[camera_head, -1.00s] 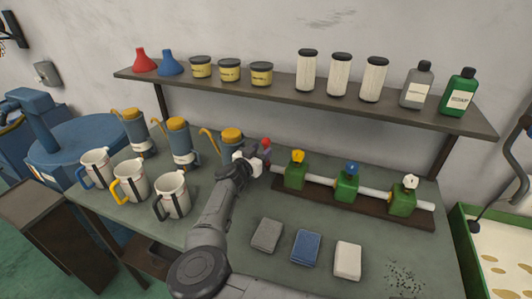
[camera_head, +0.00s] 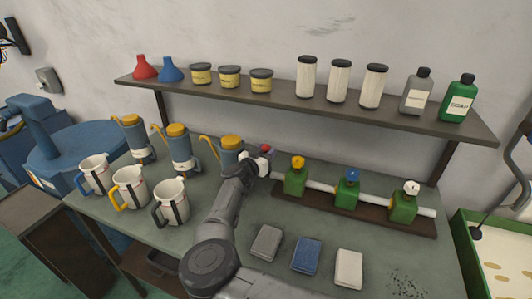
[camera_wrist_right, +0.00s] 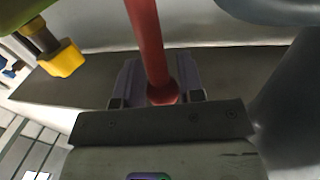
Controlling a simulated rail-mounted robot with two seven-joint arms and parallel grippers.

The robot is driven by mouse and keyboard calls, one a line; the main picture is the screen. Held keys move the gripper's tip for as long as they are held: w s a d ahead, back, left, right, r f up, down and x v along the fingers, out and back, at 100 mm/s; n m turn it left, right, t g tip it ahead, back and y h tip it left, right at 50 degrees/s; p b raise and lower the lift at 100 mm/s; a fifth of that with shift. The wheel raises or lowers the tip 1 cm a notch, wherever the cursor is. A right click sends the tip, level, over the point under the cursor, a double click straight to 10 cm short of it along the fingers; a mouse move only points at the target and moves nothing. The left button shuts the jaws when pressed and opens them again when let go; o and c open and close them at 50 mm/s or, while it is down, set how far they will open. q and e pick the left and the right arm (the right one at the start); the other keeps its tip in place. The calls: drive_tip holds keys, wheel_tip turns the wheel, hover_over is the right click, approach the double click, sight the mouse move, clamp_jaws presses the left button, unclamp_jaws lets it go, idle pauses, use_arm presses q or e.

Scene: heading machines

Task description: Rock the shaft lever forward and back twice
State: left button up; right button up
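A red lever rod shows large in the right wrist view (camera_wrist_right: 150,45), rising from a rounded red lower end between two dark purple-grey pieces. In the head view only its red top (camera_head: 267,148) shows, at the left end of the valve row. My right gripper (camera_head: 260,163) is at the lever and hides its lower part. In the wrist view the fingertips of my right gripper (camera_wrist_right: 156,100) stand on either side of the rod's low end, with a visible gap beside it. It looks open around the rod. My left gripper is not in view.
Green valves with a yellow (camera_head: 298,162), a blue (camera_head: 352,174) and a white knob (camera_head: 411,187) stand right of the lever. A blue can (camera_head: 231,157) is close on its left. White mugs (camera_head: 170,199) stand front left. A shelf (camera_head: 290,98) hangs above.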

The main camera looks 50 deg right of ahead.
clamp_jaws()
drive_tip(key=shift+s+a+f+h, duration=0.1)
drive_tip(key=shift+a+f+h, duration=0.2)
drive_tip(key=shift+a+h, duration=0.15)
drive_tip(key=a+h+b, duration=0.1)
drive_tip(key=a+f+m+h+b, duration=0.1)
drive_tip(key=h+b, duration=0.1)
drive_tip(key=s+a+h+b, duration=0.1)
drive_tip(key=shift+a+f+m+h, duration=0.2)
drive_tip(key=shift+a+m+h, duration=0.1)
drive_tip(key=shift+a+h, duration=0.1)
drive_tip(key=shift+o, duration=2.4)
unclamp_jaws()
drive_tip(key=shift+r, duration=0.1)
